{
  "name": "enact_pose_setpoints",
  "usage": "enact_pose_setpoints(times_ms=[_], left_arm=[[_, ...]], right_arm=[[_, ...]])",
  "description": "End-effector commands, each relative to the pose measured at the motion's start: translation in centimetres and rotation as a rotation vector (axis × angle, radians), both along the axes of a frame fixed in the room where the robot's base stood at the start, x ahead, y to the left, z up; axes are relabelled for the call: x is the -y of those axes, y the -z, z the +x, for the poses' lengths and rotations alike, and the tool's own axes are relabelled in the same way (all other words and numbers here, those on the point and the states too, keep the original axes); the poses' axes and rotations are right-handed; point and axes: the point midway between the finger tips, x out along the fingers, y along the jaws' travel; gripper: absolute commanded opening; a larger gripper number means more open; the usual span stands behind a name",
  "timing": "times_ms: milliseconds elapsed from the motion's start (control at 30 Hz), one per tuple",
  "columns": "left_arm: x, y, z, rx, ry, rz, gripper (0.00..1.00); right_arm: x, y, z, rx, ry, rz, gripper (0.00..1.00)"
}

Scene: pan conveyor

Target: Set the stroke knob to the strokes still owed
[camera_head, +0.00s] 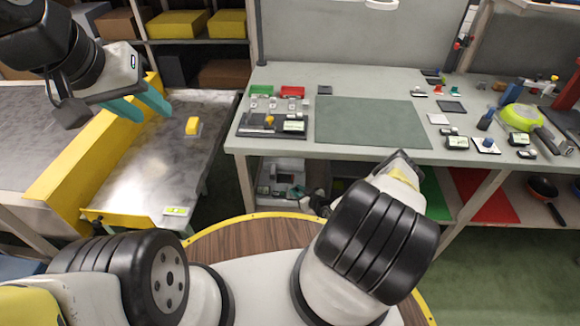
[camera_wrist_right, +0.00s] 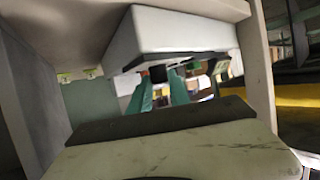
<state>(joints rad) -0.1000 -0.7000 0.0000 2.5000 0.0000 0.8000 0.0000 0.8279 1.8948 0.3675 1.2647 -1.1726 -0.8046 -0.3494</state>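No part is clearly marked as the stroke knob. A dark panel (camera_head: 250,129) at the bench's left end carries a small yellow knob-like part (camera_head: 269,120) and a small pale-green display (camera_head: 294,126); its reading is too small to tell. My left gripper (camera_head: 142,104) has teal fingers spread apart, empty, above the metal table at left, well left of the panel. My right arm reaches toward the bench's front edge. Its gripper shows in the right wrist view (camera_wrist_right: 162,94), teal fingers apart, with nothing clearly held; the head view mostly hides it.
A green-grey mat (camera_head: 370,122) lies clear on the bench (camera_head: 300,82).

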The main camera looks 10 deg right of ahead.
Motion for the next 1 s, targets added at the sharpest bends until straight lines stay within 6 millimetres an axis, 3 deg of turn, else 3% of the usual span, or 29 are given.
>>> enact_pose_setpoints(times_ms=[267,700,1000], left_arm=[[0.0,0.0,0.0,0.0,0.0,0.0,0.36],[0.0,0.0,0.0,0.0,0.0,0.0,0.36],[0.0,0.0,0.0,0.0,0.0,0.0,0.36]], right_arm=[[-0.18,-0.08,-0.01,0.002,0.038,0.005,0.0],[-0.79,-0.06,-0.05,0.001,0.364,0.002,0.0],[-0.62,-0.06,-0.08,0.001,0.425,0.0,0.0]])
